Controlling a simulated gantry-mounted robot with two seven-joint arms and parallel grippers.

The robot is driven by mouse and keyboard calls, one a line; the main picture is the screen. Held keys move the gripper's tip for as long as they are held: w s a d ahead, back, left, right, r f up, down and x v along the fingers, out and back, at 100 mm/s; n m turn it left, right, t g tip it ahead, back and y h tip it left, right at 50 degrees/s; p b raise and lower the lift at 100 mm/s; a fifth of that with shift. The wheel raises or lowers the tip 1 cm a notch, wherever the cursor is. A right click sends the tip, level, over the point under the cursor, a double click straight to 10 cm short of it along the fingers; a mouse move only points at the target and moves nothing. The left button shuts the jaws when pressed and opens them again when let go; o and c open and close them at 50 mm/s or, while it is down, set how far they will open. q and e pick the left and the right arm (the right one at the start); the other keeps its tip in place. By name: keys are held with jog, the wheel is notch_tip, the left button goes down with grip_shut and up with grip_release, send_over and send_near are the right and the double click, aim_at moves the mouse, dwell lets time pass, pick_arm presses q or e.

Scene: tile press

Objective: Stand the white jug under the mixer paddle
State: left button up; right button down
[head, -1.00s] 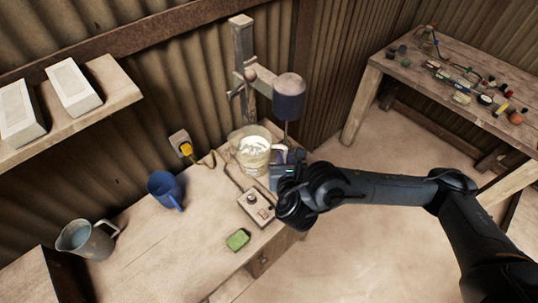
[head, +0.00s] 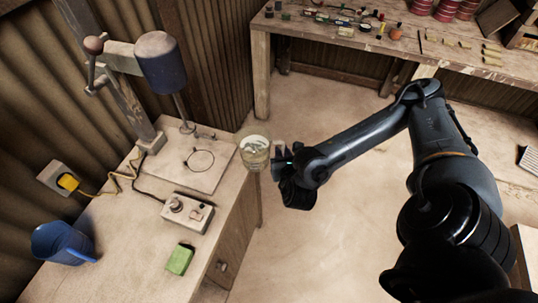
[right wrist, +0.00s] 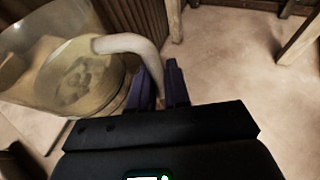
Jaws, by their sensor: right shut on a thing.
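The white jug (head: 254,153) looks translucent and pale, with a wide open rim. My right gripper (head: 277,157) is shut on its handle and holds it about upright at the bench's right edge, apart from the mixer. In the right wrist view the pale handle (right wrist: 128,43) runs between the dark fingers (right wrist: 160,92), and the clear body (right wrist: 80,75) is to the left. The mixer (head: 160,62) stands left of the jug. Its paddle shaft (head: 181,107) hangs over the rear of a base plate (head: 222,160) marked with a ring. My left gripper is out of view.
A yellow plug cable (head: 68,183) runs along the wall. The base plate's ringed area is clear. A cluttered second bench (head: 350,40) is behind.

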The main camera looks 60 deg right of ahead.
aim_at(257, 149)
jog(key=shift+d+f, duration=0.1)
jog(key=shift+f, duration=0.05)
